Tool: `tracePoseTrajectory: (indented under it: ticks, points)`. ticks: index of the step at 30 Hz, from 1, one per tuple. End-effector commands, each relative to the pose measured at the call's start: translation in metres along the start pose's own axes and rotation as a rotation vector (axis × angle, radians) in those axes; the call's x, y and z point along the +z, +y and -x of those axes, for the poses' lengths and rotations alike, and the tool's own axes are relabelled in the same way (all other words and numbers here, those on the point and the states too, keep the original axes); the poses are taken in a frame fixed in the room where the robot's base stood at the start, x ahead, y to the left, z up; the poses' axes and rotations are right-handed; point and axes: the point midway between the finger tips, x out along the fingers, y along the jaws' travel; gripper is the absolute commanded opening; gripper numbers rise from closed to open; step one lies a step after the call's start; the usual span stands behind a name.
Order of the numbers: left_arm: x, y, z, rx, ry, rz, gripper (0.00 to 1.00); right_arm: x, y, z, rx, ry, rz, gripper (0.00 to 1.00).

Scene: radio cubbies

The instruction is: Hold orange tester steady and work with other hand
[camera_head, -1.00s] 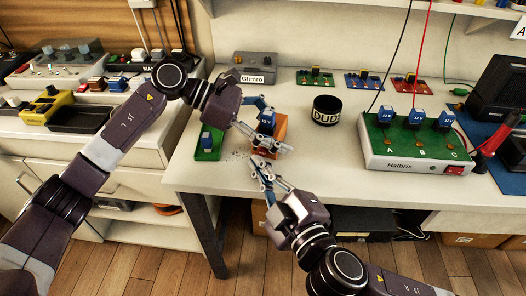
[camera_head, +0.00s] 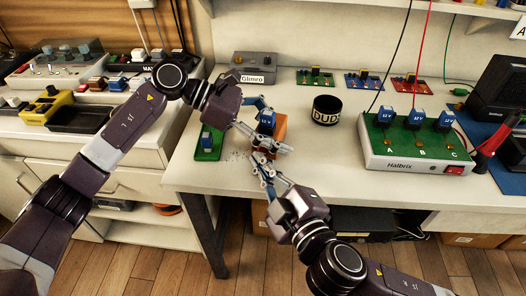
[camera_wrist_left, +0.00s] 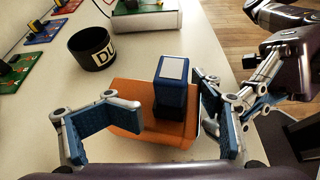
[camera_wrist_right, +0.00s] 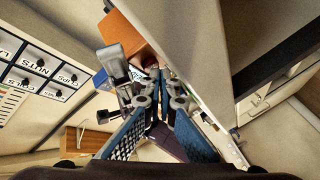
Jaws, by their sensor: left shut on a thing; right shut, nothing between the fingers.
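The orange tester (camera_head: 282,127) stands near the front left edge of the white bench, with a blue block (camera_head: 267,121) seated in its top. My left gripper (camera_wrist_left: 168,118) reaches over it, one finger on each side, and is shut on the tester; the blue block stands upright between the fingers. My right gripper (camera_head: 261,163) is shut and empty, low at the tester's front side by the bench edge. In the right wrist view the fingers' tips (camera_wrist_right: 154,78) are together just below the orange tester (camera_wrist_right: 121,33). I cannot tell whether they touch it.
A green board with a blue block (camera_head: 207,143) lies left of the tester. A black "DUDS" cup (camera_head: 326,110) stands to its right. The Halbrix test board (camera_head: 418,145), with several blue blocks, is further right. The bench front between is clear.

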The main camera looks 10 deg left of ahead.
Motion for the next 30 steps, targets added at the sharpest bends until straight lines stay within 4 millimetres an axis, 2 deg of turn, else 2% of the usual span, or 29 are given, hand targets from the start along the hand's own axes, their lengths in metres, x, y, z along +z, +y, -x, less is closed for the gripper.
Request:
tracePoseTrajectory:
  ticks: [1,30]
  points:
    - [-0.0195,-0.0031,-0.0049,-0.012,0.030,0.026,0.47,0.0011,-0.0011,-0.0004,0.000,0.000,0.000,0.00]
    - [-0.0193,-0.0031,-0.0049,-0.012,0.030,0.025,0.46,0.0054,0.0027,-0.0059,0.000,-0.001,0.000,0.00]
